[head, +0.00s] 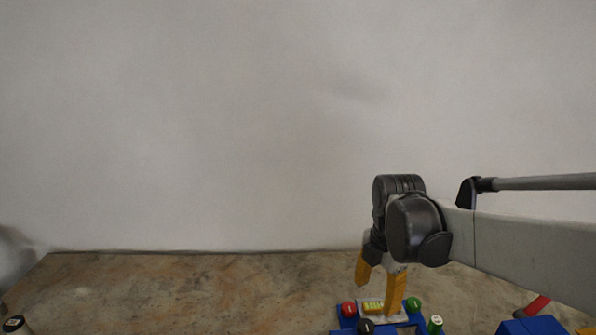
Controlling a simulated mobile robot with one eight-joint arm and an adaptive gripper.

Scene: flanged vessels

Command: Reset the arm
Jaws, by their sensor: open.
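My gripper (378,296) is at the lower right in the head view, at the end of my grey arm, which comes in from the right edge. Its two yellow fingers point down and stand apart, so it is open. Between the fingers in the picture lies a small yellow block (373,308). The fingers appear in front of or just above a blue object with coloured balls; I cannot tell whether they touch it. No held thing shows in the fingers.
Another blue item (530,326) is at the lower right. A brown stone-like surface (180,290) is mostly bare at left, before a plain wall (200,120).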

